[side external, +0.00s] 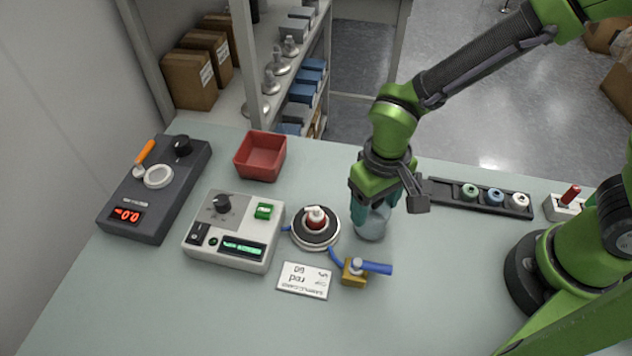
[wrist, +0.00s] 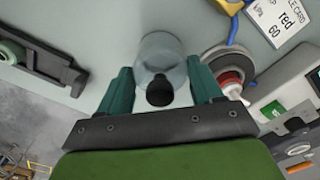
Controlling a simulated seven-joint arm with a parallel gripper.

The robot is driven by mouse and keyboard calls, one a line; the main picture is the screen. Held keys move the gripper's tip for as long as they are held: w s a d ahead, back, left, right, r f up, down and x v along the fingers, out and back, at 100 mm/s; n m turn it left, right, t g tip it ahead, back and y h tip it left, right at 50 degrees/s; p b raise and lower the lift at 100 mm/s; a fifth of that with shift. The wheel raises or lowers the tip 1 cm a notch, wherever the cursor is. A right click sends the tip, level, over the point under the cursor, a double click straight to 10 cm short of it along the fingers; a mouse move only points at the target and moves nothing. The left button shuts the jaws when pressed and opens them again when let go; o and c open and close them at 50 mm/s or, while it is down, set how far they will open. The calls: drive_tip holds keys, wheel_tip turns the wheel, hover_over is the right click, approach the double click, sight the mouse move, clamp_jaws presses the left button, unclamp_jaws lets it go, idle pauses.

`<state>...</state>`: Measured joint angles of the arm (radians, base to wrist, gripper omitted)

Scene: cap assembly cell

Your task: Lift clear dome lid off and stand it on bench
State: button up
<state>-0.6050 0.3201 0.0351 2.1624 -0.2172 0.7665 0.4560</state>
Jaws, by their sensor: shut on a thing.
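The clear dome lid (side external: 371,224) is at the bench, right of the round black-and-silver base (side external: 333,240) and clear of it. My gripper (side external: 377,203) is shut on the dome lid from above, with teal fingers on either side of it. In the wrist view my gripper (wrist: 160,72) has the dome lid (wrist: 160,48) between its fingers, with its black knob (wrist: 160,92) toward me. The dome's lower rim looks at or very near the bench; I cannot tell whether it touches. On the base stands a red-and-white capped piece (side external: 316,217), uncovered.
Left of the base is a white control box (side external: 228,236). A brass valve with blue handle (side external: 355,272) and a sample card (side external: 303,281) lie in front. A black rack of caps (side external: 450,193) is right, a red bin (side external: 260,157) behind. The front right bench is clear.

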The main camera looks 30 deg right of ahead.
drive_tip(key=o, duration=1.2)
drive_tip(key=shift+r, duration=3.5)
drive_tip(key=shift+s+f+n, duration=0.2)
drive_tip(key=shift+s+n, duration=0.1)
drive_tip(key=s+d+r+m+t, duration=0.1)
drive_tip(key=d+r+t, duration=0.1)
drive_tip(key=d+r, duration=0.2)
drive_tip(key=s+d+r+m+t+y, duration=0.1)
drive_tip(key=d+r+m+t, duration=0.1)
drive_tip(key=d+r, duration=0.3)
drive_tip(key=d+r+m+t+y, duration=0.1)
drive_tip(key=d+r+t, duration=0.2)
drive_tip(key=d, duration=0.4)
drive_tip(key=shift+s+d+r+m, duration=0.15)
drive_tip(key=shift+s+d+r, duration=0.05)
drive_tip(key=shift+r, duration=0.2)
drive_tip(key=shift+s+d+r+m, duration=0.15)
drive_tip(key=shift+s+r, duration=0.05)
drive_tip(key=shift+r, duration=0.15)
